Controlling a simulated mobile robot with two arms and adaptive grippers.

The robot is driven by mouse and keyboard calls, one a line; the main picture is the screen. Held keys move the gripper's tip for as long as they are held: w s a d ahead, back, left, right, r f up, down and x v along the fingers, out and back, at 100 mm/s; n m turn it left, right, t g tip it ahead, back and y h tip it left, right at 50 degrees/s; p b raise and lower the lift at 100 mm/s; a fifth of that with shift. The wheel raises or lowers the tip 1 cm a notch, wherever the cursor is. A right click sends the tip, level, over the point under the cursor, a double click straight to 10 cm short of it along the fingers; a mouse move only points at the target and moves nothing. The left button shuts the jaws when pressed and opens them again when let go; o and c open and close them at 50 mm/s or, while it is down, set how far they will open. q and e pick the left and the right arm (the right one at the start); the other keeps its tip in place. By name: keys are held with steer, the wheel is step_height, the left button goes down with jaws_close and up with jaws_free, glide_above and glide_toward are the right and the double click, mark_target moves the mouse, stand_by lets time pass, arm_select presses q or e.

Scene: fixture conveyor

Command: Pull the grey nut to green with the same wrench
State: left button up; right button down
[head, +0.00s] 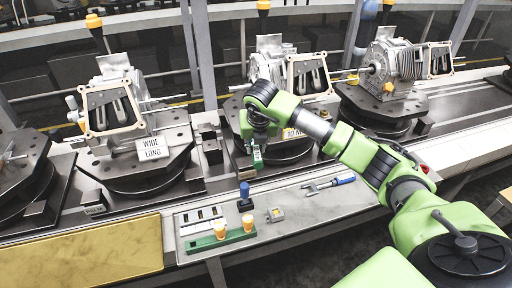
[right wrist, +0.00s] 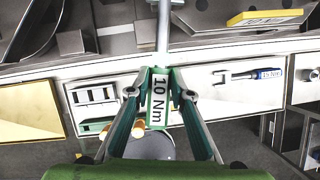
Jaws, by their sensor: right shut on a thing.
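My right gripper (head: 256,148) reaches over the middle fixture and is shut on a green-handled wrench (head: 258,158). In the right wrist view the gripper (right wrist: 160,88) has its fingers on both sides of the wrench handle, whose white label (right wrist: 158,102) reads "10 Nm". The wrench's silver shaft (right wrist: 163,28) runs away from the gripper and out at the top of that view. The wrench head's end is hidden, and I cannot make out the grey nut. My left gripper is not in view.
A blue wrench (head: 330,185) marked "15 Nm" lies on the bench, also seen in the right wrist view (right wrist: 255,74). A green rack (head: 205,243) with orange-topped pieces is nearby.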

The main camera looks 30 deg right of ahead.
steer(key=shift+r, duration=0.55)
steer(key=shift+r+p, duration=1)
steer(key=shift+r, duration=0.75)
steer(key=c, duration=2.4)
jaws_free()
jaws_close()
